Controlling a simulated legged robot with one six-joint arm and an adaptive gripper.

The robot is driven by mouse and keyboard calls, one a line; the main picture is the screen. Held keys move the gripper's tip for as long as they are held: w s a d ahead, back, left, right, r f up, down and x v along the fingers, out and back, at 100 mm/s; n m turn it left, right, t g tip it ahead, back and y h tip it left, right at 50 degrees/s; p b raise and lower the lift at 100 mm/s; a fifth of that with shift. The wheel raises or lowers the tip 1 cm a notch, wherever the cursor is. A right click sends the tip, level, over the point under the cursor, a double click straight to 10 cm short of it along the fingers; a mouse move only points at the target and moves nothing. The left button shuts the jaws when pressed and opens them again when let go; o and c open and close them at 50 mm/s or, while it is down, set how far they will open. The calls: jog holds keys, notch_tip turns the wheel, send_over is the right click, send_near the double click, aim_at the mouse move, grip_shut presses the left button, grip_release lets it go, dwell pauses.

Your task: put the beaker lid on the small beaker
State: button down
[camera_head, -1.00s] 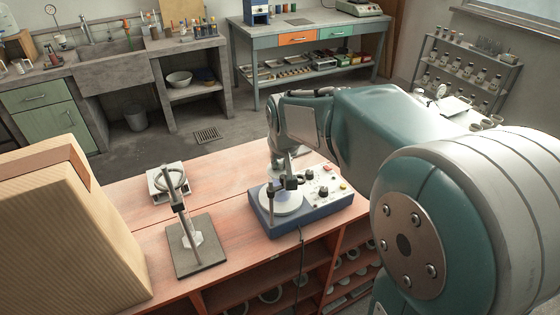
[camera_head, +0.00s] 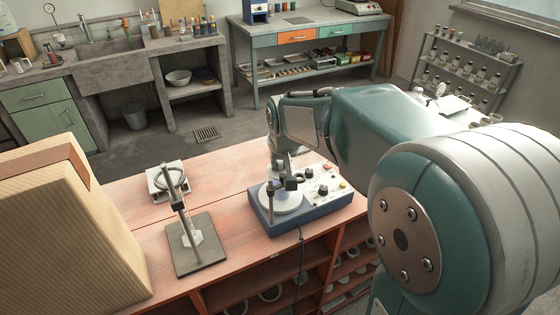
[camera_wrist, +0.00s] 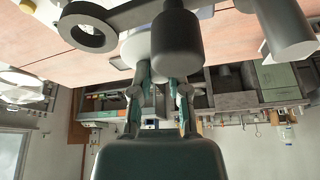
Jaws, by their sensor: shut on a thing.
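My gripper (camera_head: 283,165) reaches down behind the blue hot plate (camera_head: 262,217), close to the dark clamp (camera_head: 291,183) on its upright rod. In the wrist view my gripper (camera_wrist: 161,86) has its two teal fingers closed in, with their tips partly hidden by a large dark cylinder (camera_wrist: 178,42). I take the thing between them to be the beaker lid, but its shape is hidden. A dark ring-ended bar (camera_wrist: 92,27) passes close to the camera. I cannot make out the small beaker clearly in either view.
A ring stand (camera_head: 205,258) stands left of the hot plate, with a small pale device (camera_head: 158,190) behind it. A large tan box (camera_head: 70,230) fills the left of the reddish bench (camera_head: 230,185). Bench surface between stand and hot plate is clear.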

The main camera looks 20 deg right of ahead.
aim_at(280, 162)
jog(key=c, duration=0.5)
grip_release()
jog(key=shift+c, duration=0.2)
jog(key=o, duration=0.4)
jog(key=shift+r, duration=3.55)
